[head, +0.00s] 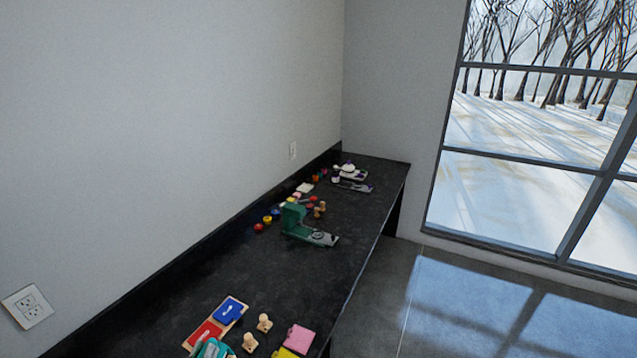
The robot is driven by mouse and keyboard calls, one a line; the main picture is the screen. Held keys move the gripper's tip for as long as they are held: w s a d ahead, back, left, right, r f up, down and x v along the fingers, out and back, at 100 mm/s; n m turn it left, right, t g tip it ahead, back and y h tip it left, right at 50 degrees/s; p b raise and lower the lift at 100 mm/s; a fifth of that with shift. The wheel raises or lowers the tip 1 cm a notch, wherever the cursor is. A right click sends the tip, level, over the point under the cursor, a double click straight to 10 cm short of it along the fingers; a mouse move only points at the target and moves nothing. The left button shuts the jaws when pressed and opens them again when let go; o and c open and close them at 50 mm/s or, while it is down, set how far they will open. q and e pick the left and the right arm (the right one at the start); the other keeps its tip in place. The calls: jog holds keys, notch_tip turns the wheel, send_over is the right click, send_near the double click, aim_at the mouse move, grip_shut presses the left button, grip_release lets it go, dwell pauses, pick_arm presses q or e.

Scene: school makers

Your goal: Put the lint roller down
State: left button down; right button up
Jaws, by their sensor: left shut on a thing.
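I cannot make out a lint roller anywhere in the head view. No fingers of my left or right gripper can be made out either. A teal object (210,349) is cut off by the bottom edge, at the near end of the black counter (190,285). Too little of it shows to tell what it is.
Red and blue trays (228,310), wooden stamps (264,323) and pink and yellow blocks (300,338) lie near. A green tool (297,219) stands mid-counter, with small colored pots (267,220) and white devices (350,172) beyond. The counter between is bare.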

aim_at(222, 344)
pick_arm(q)
jog(key=shift+w+d+f+n+y+b, duration=0.15)
jog(key=shift+w+d+n+y+b, duration=0.55)
jog(key=shift+w+d+y, duration=0.8)
jog(key=shift+n+y, duration=0.6)
jog(key=shift+y, duration=0.1)
jog(key=shift+w+d+r+b, duration=0.15)
jog(key=shift+w+d, duration=0.6)
jog(key=shift+d, duration=0.2)
jog(key=shift+w+d+r+b, duration=0.15)
jog(key=shift+w+d, duration=0.55)
jog(key=shift+d, duration=0.2)
jog(key=shift+r, duration=0.1)
jog(key=d+r+m+g+h, duration=0.2)
jog(key=d+r+m+h, duration=0.2)
jog(key=r, duration=0.6)
jog(key=s+d+r+m+g+h, duration=0.1)
jog(key=d+r+m+h, duration=0.3)
jog(key=d+r+h, duration=0.5)
notch_tip(222, 344, up, 3)
jog(key=shift+d+f+g, duration=0.2)
jog(key=shift+d+g, duration=0.7)
jog(key=shift+d, duration=0.1)
jog(key=shift+d+f+h, duration=0.15)
jog(key=shift+h, duration=0.25)
